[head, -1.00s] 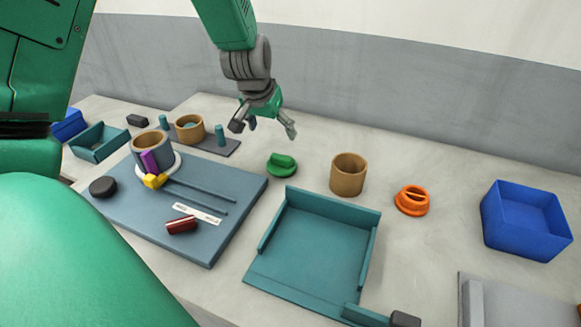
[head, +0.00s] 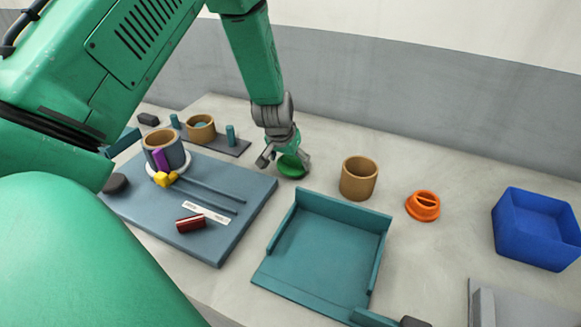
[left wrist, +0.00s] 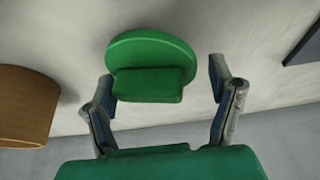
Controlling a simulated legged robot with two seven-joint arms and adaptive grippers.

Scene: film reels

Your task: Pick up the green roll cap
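The green roll cap (head: 291,166) lies on the pale table, between the blue-grey board and the brown cardboard ring. It is a round disc with a raised block-like grip. My left gripper (head: 284,163) is down at the cap, its fingers spread. In the left wrist view the cap (left wrist: 150,60) has its grip part between the two open fingers of my left gripper (left wrist: 163,97), with gaps visible on both sides. The disc lies beyond the fingertips. My right gripper is not in view.
The brown ring (head: 359,178) stands right of the cap. An orange cap (head: 423,206) and a blue bin (head: 535,230) are farther right. A teal tray (head: 320,250) lies in front, and the blue-grey board (head: 215,235) with parts is at left. Bare table lies around the green cap.

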